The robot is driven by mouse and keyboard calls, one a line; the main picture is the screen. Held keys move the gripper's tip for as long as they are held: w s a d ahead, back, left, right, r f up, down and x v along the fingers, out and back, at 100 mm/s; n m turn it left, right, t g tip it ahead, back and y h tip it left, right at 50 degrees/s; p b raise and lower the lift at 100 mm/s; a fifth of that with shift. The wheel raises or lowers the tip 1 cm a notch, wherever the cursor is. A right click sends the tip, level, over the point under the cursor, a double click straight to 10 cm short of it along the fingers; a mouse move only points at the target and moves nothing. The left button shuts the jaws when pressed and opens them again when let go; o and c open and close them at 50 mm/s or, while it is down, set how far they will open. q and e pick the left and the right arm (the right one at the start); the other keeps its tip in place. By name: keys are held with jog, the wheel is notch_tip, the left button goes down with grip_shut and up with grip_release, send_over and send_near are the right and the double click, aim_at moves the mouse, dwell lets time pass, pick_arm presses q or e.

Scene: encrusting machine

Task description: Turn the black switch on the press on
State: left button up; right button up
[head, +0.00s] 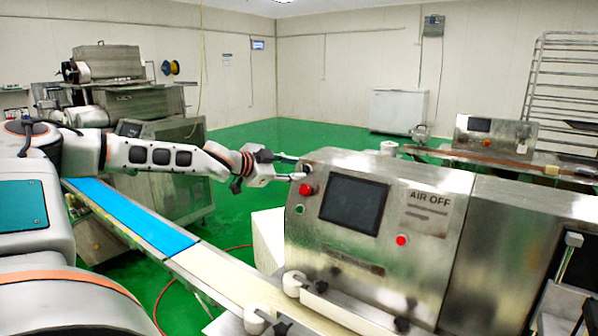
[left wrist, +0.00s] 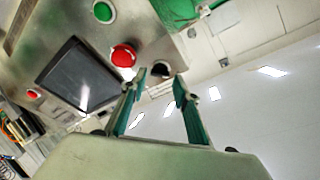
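The press (head: 430,255) is a steel machine with a dark screen and an "AIR OFF" label. The black switch (left wrist: 160,69) is at the panel's edge in the left wrist view, beside a red mushroom button (left wrist: 123,55). My left gripper (head: 296,168) reaches the panel's upper left corner in the head view. In the left wrist view its green-lined fingers (left wrist: 161,82) are open, with the switch showing between their tips. I cannot tell whether they touch it. In the head view the fingertips largely hide the switch. My right gripper is out of view.
The red mushroom button (head: 306,190) lies just below the fingertips, with a green button (head: 300,209) under it. A second red button (head: 401,240) is lower right. A conveyor with a blue belt (head: 135,218) runs toward the press. Green floor (head: 245,138) is open behind.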

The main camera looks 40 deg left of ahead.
aim_at(305, 169)
pick_arm(q)
jog(key=shift+b+x, duration=0.45)
jog(key=shift+x, duration=0.8)
jog(key=c, duration=0.8)
